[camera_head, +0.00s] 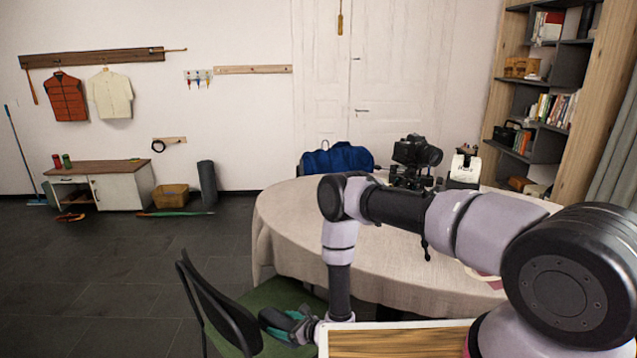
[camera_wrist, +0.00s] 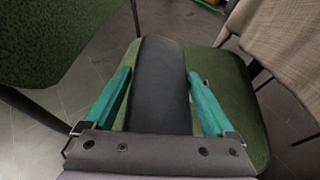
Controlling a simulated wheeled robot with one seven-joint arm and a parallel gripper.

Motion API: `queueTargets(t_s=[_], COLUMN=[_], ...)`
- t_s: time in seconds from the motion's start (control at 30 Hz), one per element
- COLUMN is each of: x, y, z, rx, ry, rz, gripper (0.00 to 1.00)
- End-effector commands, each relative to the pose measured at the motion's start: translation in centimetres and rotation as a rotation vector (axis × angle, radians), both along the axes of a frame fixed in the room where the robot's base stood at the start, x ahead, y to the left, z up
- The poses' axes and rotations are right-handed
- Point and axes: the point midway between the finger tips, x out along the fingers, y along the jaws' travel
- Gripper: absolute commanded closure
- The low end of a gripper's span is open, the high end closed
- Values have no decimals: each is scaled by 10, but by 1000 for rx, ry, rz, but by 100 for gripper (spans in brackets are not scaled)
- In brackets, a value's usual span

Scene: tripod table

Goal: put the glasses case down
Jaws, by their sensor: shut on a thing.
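The glasses case is a long, dark, rounded box (camera_wrist: 160,85), seen between the two green fingers of my gripper (camera_wrist: 159,76) in the wrist view. My gripper is shut on it, with a finger along each side. In the head view the case (camera_head: 272,318) shows as a dark shape at the tip of my gripper (camera_head: 287,321). It is over the green seat of a chair (camera_wrist: 226,82); the seat also shows in the head view (camera_head: 268,293). I cannot tell whether the case touches the seat.
The chair's dark backrest (camera_head: 222,312) stands left of my gripper. A round table with a pale cloth (camera_head: 290,235) is behind, bearing a camera (camera_head: 415,155). A blue bag (camera_head: 338,158) is beyond it. In the wrist view, the cloth (camera_wrist: 285,40) hangs beside the seat at right.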

Motion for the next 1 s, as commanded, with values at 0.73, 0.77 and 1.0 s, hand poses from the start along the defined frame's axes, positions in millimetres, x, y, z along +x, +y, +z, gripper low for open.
queueTargets(t_s=[0.73, 0.77, 1.0], x=[42, 46, 75], y=[-99, -106, -175], z=[94, 101, 167], rx=[-1, -1, 1], ry=[-1, -1, -4], rz=[-233, -252, -414], gripper=[80, 80, 80])
